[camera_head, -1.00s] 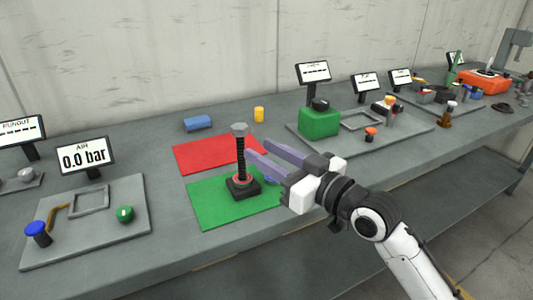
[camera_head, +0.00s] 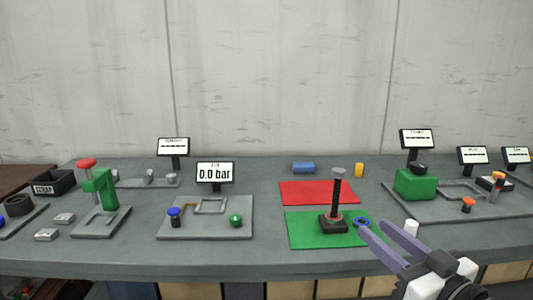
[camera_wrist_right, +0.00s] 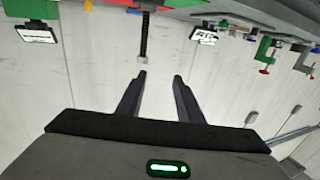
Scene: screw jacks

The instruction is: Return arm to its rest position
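My right gripper (camera_head: 382,233) comes in from the lower right of the head view, its two purple fingers apart with nothing between them. It is just right of the screw jack (camera_head: 337,196), which stands upright on the green mat (camera_head: 300,234). In the right wrist view the fingers of the gripper (camera_wrist_right: 160,76) are also apart and empty, and the jack's dark screw (camera_wrist_right: 144,38) shows upside down beyond them. My left gripper is in neither view.
A red mat (camera_head: 318,192) lies behind the green one. An air plate (camera_head: 190,226) with a 0.0 bar display (camera_head: 215,173) is to the left. A green block (camera_head: 414,185) stands on a plate to the right. A blue ring (camera_head: 361,222) lies by the fingers.

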